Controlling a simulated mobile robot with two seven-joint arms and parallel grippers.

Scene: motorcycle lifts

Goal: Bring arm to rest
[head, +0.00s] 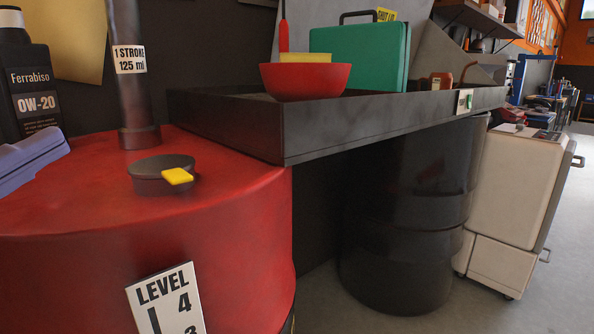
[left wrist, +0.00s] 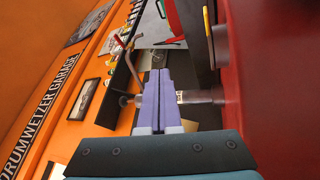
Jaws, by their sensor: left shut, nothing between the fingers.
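My left gripper (head: 50,143) shows its lavender fingers at the left edge of the head view, in front of the oil bottle and above the red drum. In the left wrist view the fingers of my left gripper (left wrist: 164,80) lie close together, shut and empty. The red drum (head: 235,215) fills the lower left of the head view, and its red surface (left wrist: 265,70) is at the right of the left wrist view. My right gripper is in neither view.
A dark cap (head: 150,171) with a yellow tab and an upright pump tube (head: 133,90) top the drum. An oil bottle (head: 32,85) is behind the gripper. A dark tray (head: 340,130) carries a red bowl (head: 305,82) and green case (head: 375,50). Floor is open at right.

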